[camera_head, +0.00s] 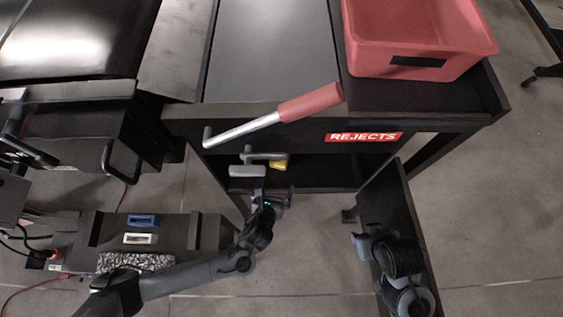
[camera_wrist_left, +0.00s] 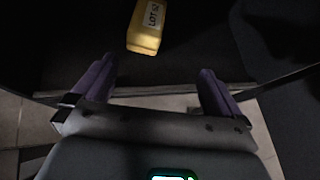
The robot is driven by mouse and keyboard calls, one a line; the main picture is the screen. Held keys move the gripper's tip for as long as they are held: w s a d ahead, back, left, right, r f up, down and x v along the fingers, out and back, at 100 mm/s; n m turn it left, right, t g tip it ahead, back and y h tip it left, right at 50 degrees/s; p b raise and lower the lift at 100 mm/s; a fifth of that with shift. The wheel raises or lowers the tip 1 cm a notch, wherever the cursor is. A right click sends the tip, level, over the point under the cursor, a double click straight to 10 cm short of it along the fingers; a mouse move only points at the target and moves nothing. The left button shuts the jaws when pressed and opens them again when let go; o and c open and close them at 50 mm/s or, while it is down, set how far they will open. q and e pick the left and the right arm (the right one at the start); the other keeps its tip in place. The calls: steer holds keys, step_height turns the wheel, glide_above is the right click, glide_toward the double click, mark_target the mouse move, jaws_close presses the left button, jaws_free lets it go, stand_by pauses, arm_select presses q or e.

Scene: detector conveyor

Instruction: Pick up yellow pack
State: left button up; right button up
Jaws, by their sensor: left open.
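The yellow pack (camera_wrist_left: 146,27) lies on a dark shelf in the left wrist view, beyond my left fingertips. A pale label with dark letters shows on it. In the head view only a small part of the yellow pack (camera_head: 279,162) shows, beside a grey handle. My left gripper (camera_wrist_left: 157,80) is open and empty, its two purple fingers apart, with the pack ahead of the gap and not touched. In the head view my left gripper (camera_head: 272,192) is at the front of the lower shelf. My right arm shows at the lower right; its fingers cannot be made out.
A red bin (camera_head: 418,62) stands on the upper surface at right, above a REJECTS label (camera_head: 364,137). A red-gripped lever (camera_head: 310,103) sticks out over the shelf opening. The dark lower shelf (camera_head: 325,172) has side supports. Blue and white items lie on a black box at lower left.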

arm_select(q)
steer(key=shift+m+t, duration=0.3)
steer(key=shift+m, duration=0.1)
steer(key=w+f+b, duration=0.3)
steer(key=shift+w+a+f+b, duration=0.3)
steer(key=shift+a, duration=0.05)
steer(key=shift+t, duration=0.5)
steer(key=w+b, duration=0.1)
steer(key=w, duration=0.1)
steer(key=w+b, duration=0.2)
steer(key=w, duration=0.1)
steer(key=w+f+b, duration=0.1)
steer(key=w+b, duration=0.1)
steer(key=w, duration=0.1)
steer(key=shift+w+d, duration=0.1)
steer(key=shift+d, duration=0.3)
steer(key=b+x, duration=0.3)
steer(key=x, duration=0.1)
steer(key=shift+w+d+f, duration=0.1)
steer(key=shift+d+f, duration=0.1)
steer(key=shift+f, duration=0.1)
steer(key=shift+w+d+f, duration=0.1)
steer(key=shift+w+d, duration=0.05)
steer(key=shift+w, duration=0.5)
arm_select(e)
step_height(320, 180, down, 14)
steer(key=shift+f, duration=0.15)
arm_select(q)
steer(key=c, duration=1.2)
steer(key=shift+c, duration=0.7)
